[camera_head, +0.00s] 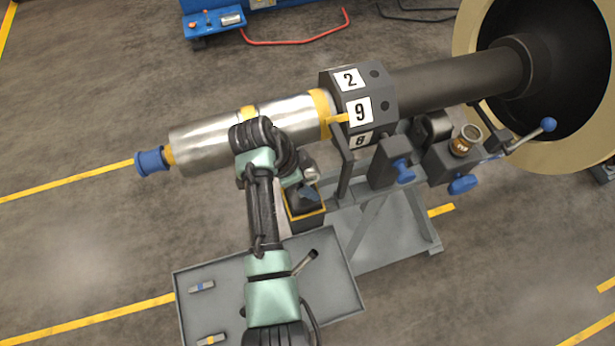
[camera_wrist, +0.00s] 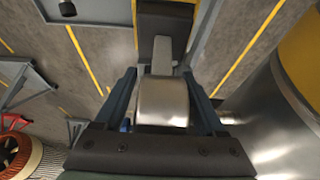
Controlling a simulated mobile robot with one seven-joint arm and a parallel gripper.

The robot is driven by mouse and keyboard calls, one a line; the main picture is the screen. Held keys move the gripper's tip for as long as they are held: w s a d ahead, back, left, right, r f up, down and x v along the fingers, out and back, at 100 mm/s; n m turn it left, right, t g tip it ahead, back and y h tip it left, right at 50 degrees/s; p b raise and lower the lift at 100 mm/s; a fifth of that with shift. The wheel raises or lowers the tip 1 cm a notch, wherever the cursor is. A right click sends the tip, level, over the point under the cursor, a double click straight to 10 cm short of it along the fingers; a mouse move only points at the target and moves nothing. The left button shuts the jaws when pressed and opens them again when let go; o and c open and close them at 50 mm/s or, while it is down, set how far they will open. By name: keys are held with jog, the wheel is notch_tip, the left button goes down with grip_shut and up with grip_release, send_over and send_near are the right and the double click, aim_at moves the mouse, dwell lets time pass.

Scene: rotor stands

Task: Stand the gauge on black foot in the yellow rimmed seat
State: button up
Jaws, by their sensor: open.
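The gauge (camera_wrist: 163,98) shows in the wrist view as a rounded silver body with a grey stem and a black foot (camera_wrist: 165,25) beyond it. My gripper (camera_wrist: 160,72) is open, with one blue-grey finger on each side of the gauge. The yellow rimmed seat (camera_head: 306,222) is a dark box at the stand's left end in the head view. Its yellow edge runs beside the black foot in the wrist view. The foot appears within the rim; I cannot tell whether it rests fully on the bottom. My wrist partly hides the gauge in the head view.
A silver shaft (camera_head: 200,142) with a numbered dark collar (camera_head: 372,85) lies close above my arm. The stand (camera_head: 395,240) carries blue-handled clamps and a brass-coloured cup (camera_head: 463,144). A grey tray (camera_head: 225,265) with small parts lies below. Open floor is at left.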

jog(key=shift+r, duration=0.3)
jog(key=v, duration=1.2)
jog(key=w+r+n+t+y, duration=0.2)
jog(key=w+r+n+t, duration=0.2)
jog(key=w+r+t, duration=0.55)
notch_tip(320, 180, up, 20)
jog(key=w+d+n+t, duration=0.2)
jog(key=n+t, duration=0.2)
jog(key=t, duration=0.1)
jog(key=s+r+n+t, duration=0.2)
jog(key=s+r, duration=0.3)
jog(key=r, duration=0.3)
jog(key=s+d+r+n+t+y, duration=0.1)
jog(key=s+r+n+t, duration=0.1)
jog(key=s+r+t, duration=0.3)
jog(key=s+d+r+n+t+y, duration=0.1)
jog(key=s+r+t, duration=0.3)
jog(key=r, duration=0.9)
jog(key=s+n, duration=0.1)
jog(key=s, duration=0.2)
jog(key=shift+s+r+b, duration=0.2)
jog(key=shift+b, duration=0.2)
jog(key=shift+d+t, duration=0.25)
